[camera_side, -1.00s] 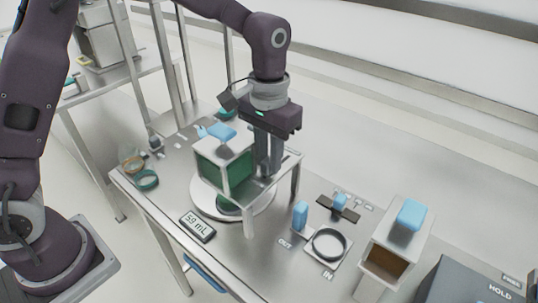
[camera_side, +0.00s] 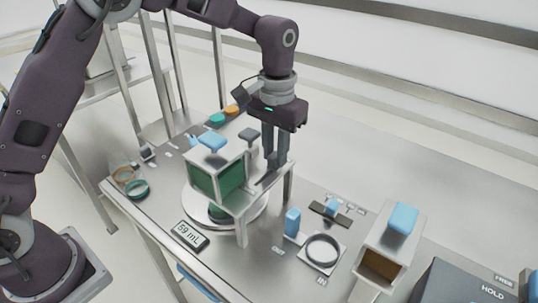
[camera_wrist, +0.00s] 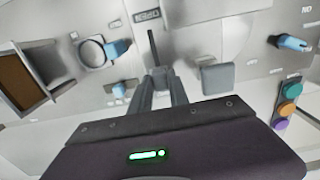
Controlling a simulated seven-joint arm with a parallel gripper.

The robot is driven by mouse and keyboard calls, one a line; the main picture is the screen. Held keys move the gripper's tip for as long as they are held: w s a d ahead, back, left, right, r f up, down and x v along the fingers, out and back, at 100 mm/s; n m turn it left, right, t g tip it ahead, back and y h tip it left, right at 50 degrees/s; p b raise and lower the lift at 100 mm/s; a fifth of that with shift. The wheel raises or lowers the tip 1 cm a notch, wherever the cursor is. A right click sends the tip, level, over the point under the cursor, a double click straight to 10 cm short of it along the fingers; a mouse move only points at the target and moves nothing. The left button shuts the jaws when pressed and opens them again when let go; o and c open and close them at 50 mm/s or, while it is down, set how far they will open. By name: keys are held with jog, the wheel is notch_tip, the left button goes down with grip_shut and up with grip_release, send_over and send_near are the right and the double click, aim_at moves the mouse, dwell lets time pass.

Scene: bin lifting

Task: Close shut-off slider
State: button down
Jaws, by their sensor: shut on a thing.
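A display reading 59 mL (camera_side: 189,234) is at the front. A blue block (camera_side: 292,221), dark ring (camera_side: 323,250) and blue knob on a dark track (camera_side: 331,207) lie to the right, before an open-fronted box (camera_side: 385,266). Coloured buttons (camera_wrist: 290,90) show in the wrist view.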

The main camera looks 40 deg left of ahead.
jog(key=shift+w, duration=0.25)
jog(key=c, duration=1.2)
grip_release()
jog(key=shift+c, duration=0.2)
notch_tip(320, 180, up, 7)
jog(key=shift+r, duration=0.1)
jog(key=shift+s, duration=0.1)
jog(key=s+a+r+t, duration=0.2)
jog(key=s+a+r, duration=0.1)
jog(key=s+r, duration=0.3)
jog(key=s+a+r+t, duration=0.1)
jog(key=s+a+r, duration=0.3)
jog(key=s, duration=0.4)
jog(key=s+a+f+t, duration=0.1)
jog(key=s+f, duration=0.1)
jog(key=s, duration=0.5)
jog(key=s+a+f+t, duration=0.1)
jog(key=s+a+f, duration=0.1)
jog(key=s, duration=0.6)
jog(key=shift+f+t, duration=0.3)
jog(key=shift+f, duration=0.25)
